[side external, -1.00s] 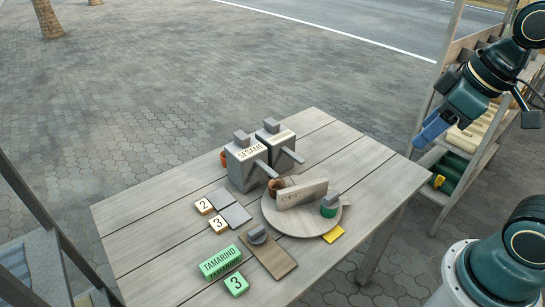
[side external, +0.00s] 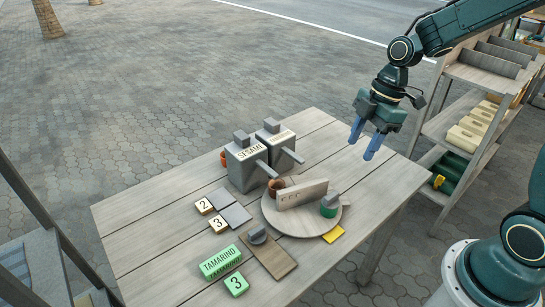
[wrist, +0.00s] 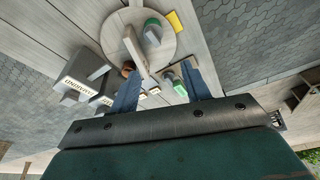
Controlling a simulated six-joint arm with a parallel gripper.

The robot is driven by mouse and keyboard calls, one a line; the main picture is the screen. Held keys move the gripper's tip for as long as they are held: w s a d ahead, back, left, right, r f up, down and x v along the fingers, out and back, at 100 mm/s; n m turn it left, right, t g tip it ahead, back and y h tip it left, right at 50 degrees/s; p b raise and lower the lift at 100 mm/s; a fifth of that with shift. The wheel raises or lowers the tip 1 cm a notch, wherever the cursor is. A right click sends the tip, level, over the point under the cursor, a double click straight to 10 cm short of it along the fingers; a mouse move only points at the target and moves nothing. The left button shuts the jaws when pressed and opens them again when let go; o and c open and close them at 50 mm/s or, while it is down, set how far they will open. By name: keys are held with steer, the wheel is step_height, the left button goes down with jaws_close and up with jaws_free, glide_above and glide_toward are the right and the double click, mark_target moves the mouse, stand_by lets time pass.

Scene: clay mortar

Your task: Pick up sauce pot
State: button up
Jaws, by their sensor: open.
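A small green pot with a grey lid (side external: 329,208) stands upright on the right part of a round board (side external: 288,227); it also shows in the wrist view (wrist: 152,33). A brown pot (side external: 274,189) stands at the board's left edge, by a lettered upright divider (side external: 302,193). I cannot tell for sure which is the sauce pot. My gripper (side external: 361,148) is open and empty, above and behind the table's right side, apart from the pots. In the wrist view, a green and grey item (wrist: 180,86) shows between its fingers; I cannot tell what it is.
Two grey lettered dispensers (side external: 243,166) stand behind the board. Numbered blocks (side external: 218,224), a tamarind block (side external: 221,262) and a small wooden board (side external: 268,256) lie in front. A yellow square (side external: 334,234) lies by the round board. Shelves (side external: 470,125) stand at right.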

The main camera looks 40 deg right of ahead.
mark_target(330, 203)
step_height(330, 203, down, 8)
steer(key=w+d+n+g+y, duration=0.1)
steer(key=w+n, duration=0.2)
steer(key=n, duration=0.1)
steer(key=shift+d+y, duration=0.25)
steer(key=shift+y, duration=0.15)
steer(key=shift+x, duration=4.25)
steer(key=shift+x, duration=2.6)
steer(key=shift+d, duration=0.1)
steer(key=c, duration=0.8)
